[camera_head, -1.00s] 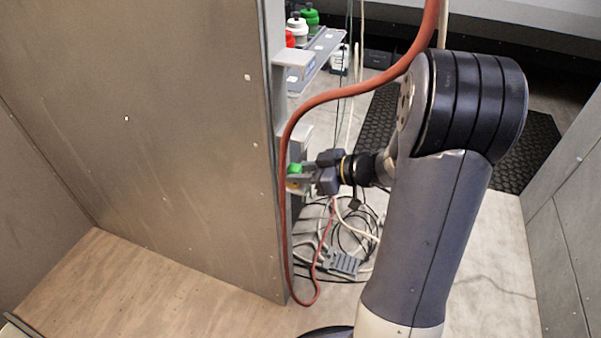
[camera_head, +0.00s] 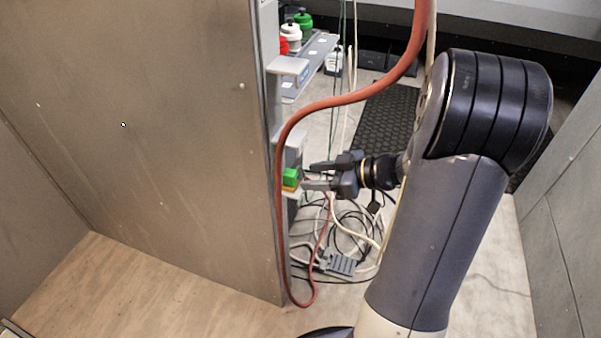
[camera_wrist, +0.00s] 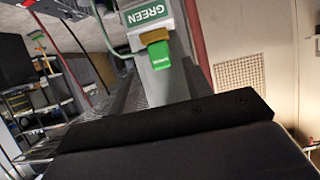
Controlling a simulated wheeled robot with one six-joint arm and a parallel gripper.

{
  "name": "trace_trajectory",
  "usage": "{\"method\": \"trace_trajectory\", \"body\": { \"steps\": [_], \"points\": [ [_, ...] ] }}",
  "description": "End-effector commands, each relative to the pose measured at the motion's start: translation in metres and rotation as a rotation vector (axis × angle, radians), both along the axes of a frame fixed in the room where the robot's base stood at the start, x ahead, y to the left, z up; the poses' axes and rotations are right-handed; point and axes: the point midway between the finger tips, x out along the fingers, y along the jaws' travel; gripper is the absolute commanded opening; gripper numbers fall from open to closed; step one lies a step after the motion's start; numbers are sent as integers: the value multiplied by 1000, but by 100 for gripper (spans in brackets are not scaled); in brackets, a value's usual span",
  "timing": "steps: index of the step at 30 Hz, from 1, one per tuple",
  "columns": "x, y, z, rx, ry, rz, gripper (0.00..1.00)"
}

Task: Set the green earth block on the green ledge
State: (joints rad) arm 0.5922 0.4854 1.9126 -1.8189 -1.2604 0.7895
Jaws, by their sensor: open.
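The green earth block (camera_head: 290,174) stands on the small ledge (camera_head: 292,194) at the edge of the grey panel in the head view, with a yellow-orange layer (camera_head: 290,188) beneath it. In the wrist view the green block (camera_wrist: 160,58) and yellow part (camera_wrist: 154,36) show beside a pale ledge piece with a green label (camera_wrist: 146,13) reading GREEN. My gripper (camera_head: 310,176) is open, just right of the block, and appears clear of it. The ledge surface beneath the block is mostly hidden.
A red hose (camera_head: 340,100) loops down in front of the ledges. Another pale ledge (camera_head: 288,66) is higher up. A shelf with bottles (camera_head: 303,20) stands behind. Cables (camera_head: 345,225) and a power strip (camera_head: 338,263) lie on the floor below.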

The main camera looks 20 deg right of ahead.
Motion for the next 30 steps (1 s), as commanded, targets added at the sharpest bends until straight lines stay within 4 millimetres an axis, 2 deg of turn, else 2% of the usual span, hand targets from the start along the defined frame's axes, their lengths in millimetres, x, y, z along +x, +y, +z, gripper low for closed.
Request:
{"method": "trace_trajectory", "body": {
  "steps": [1,6,12,30],
  "points": [
    [-6,-9,7,0,0,-6,47],
    [-22,-31,17,0,1,-4,47],
    [-33,-46,24,0,0,-1,47],
    [-35,-48,25,0,0,1,47]
  ]
}}
